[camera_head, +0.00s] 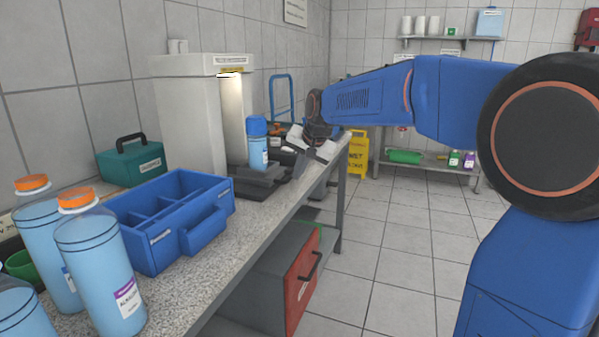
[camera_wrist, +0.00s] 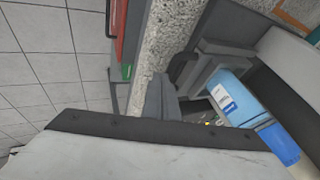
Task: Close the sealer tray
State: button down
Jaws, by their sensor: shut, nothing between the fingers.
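The sealer (camera_head: 185,115) is a tall pale machine on the stone-topped bench. Its dark grey tray (camera_head: 254,189) sticks out at its front, towards the bench edge. A blue bottle with a blue cap (camera_head: 257,152) stands upright on the tray. My gripper (camera_head: 309,150) is shut and empty, just right of the tray near the bench edge; I cannot tell whether it touches. In the wrist view the grey tray (camera_wrist: 208,68) and the bottle (camera_wrist: 232,98) lie beyond the pale gripper body, which hides part of them.
A blue divided caddy (camera_head: 165,215), large blue bottles with orange caps (camera_head: 95,260) and a green box (camera_head: 132,160) stand on the bench. A red-fronted cabinet (camera_head: 303,280) is underneath. A yellow floor sign (camera_head: 358,155) stands behind. The tiled floor at right is clear.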

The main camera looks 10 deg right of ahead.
aim_at(251, 163)
jog(key=w+a, duration=0.3)
jog(key=a, duration=0.1)
jog(key=w+a, duration=0.3)
jog(key=a, duration=0.1)
jog(key=w+a, duration=0.3)
jog(key=a, duration=0.1)
jog(key=shift+a, duration=0.1)
jog(key=shift+w+a, duration=0.3)
jog(key=shift+a, duration=0.25)
